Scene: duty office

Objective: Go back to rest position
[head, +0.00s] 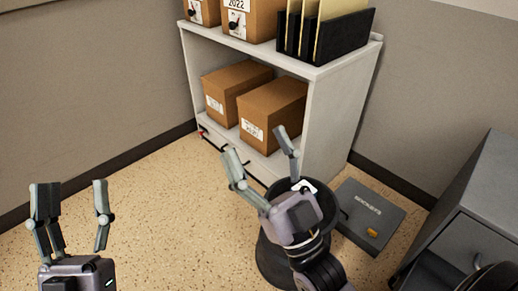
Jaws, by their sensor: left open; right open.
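My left gripper (73,203) is at the lower left with its two fingers apart and nothing between them, above bare speckled floor. My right gripper (262,157) is near the middle of the head view. Its fingers are spread and empty, in front of the shelf unit's lower compartment. The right hand and wrist overlap a black round bin (270,262) in the picture and hide part of it. I cannot tell how far above the bin the hand is.
A white shelf unit (336,120) holds cardboard boxes (273,112) and a black file holder (343,37). A grey case marked "SOCKETS" (368,209) lies on the floor. A grey cabinet (478,215) stands at the right. The floor (150,205) between my grippers is clear.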

